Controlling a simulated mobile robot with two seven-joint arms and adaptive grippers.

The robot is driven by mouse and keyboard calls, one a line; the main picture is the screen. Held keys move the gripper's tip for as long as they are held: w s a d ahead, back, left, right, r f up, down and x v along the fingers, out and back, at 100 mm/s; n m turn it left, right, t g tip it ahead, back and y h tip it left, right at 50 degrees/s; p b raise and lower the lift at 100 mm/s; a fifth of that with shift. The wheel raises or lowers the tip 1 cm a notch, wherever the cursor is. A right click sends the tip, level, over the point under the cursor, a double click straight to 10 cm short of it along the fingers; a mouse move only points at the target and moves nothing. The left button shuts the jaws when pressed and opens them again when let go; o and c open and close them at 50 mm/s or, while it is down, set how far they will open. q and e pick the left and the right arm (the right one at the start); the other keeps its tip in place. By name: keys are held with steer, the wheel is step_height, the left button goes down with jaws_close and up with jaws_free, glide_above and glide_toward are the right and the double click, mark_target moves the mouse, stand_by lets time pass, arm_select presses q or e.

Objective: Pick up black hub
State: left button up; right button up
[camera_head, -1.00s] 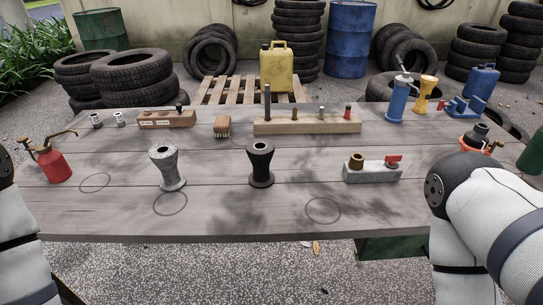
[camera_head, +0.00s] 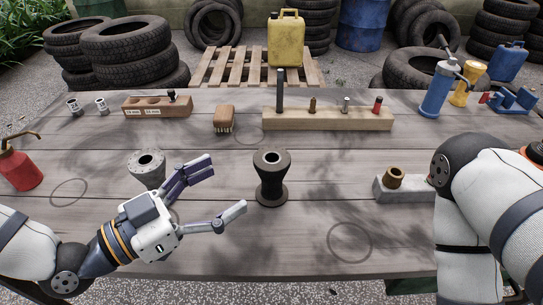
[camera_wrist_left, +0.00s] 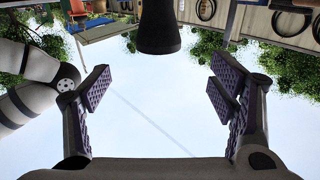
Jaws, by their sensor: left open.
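The black hub (camera_head: 271,180), a dark spool shape with a wide base and a hole in its top, stands upright near the table's middle. My left gripper (camera_head: 228,190) is open and empty, just left of the hub, with its fingers pointing toward it. In the left wrist view the hub (camera_wrist_left: 159,25) is at the top centre, beyond and between the spread fingers of my left gripper (camera_wrist_left: 162,92), not touching them. A grey hub (camera_head: 148,167) stands behind my left gripper, partly hidden by it. My right arm shows at the right, but its gripper is out of view.
A wooden block with pegs (camera_head: 330,118), a brush (camera_head: 224,119) and a drilled wooden block (camera_head: 158,105) lie farther back. A grey block with a brass bushing (camera_head: 394,178) is to the right. A red oil can (camera_head: 18,168) stands left. The table front is clear.

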mark_target(267, 161)
arm_select(q)
steer(key=x, duration=1)
steer(key=shift+w+d, duration=0.15)
steer(key=shift+d, duration=0.15)
steer(key=shift+r, duration=0.1)
steer(key=c, duration=1.7)
